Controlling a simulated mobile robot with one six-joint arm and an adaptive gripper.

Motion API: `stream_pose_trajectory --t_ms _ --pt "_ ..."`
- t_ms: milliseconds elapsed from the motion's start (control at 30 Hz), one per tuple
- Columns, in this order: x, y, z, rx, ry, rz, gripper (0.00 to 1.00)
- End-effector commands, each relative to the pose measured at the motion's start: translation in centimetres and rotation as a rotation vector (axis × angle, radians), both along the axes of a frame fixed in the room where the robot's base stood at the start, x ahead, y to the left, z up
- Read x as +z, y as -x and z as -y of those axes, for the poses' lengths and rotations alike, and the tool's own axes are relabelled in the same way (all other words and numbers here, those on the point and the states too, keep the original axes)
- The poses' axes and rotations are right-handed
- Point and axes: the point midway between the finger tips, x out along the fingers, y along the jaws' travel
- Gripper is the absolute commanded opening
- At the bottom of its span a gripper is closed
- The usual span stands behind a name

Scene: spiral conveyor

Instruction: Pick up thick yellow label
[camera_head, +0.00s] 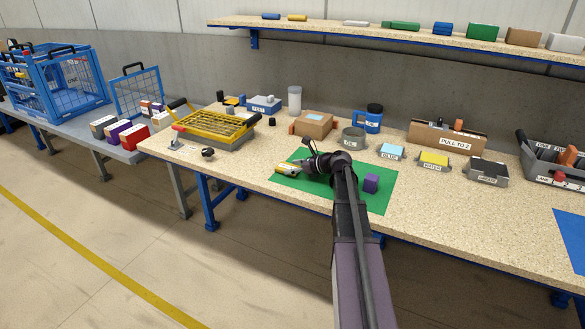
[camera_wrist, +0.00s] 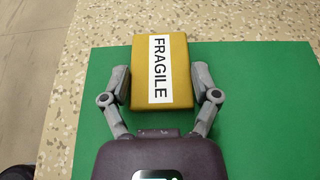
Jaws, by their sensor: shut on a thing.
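The thick yellow label is a yellow block with a white "FRAGILE" strip; in the wrist view the yellow label (camera_wrist: 180,70) sits between the two fingers of my gripper (camera_wrist: 160,88). The fingers press on its left and right sides. In the head view the yellow label (camera_head: 285,169) shows small at the left end of my gripper (camera_head: 288,170), over the green mat (camera_head: 378,199). I cannot tell whether the label touches the mat or is held just above it.
A purple block (camera_head: 370,183) stands on the mat to the right of my arm. A yellow crate (camera_head: 207,128) lies at left, a cardboard box (camera_head: 314,124) behind. Several small holders, one with a yellow block (camera_head: 435,159), line the bench at right. The bench's front edge is close.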

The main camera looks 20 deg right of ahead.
Motion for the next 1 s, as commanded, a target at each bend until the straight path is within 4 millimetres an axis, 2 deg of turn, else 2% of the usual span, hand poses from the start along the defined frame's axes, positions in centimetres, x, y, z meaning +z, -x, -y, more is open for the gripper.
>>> stream_pose_trajectory --t_ms 467,500,700,1000 --pt "3.9 0.0 0.0 -0.001 0.0 0.001 0.46" --pt "3.5 1.5 0.2 -0.003 -0.001 -0.001 0.46" --pt "3.9 6.2 1.1 -0.003 0.0 0.0 0.46" --pt "4.4 12.3 2.4 -0.003 0.0 0.0 0.46"
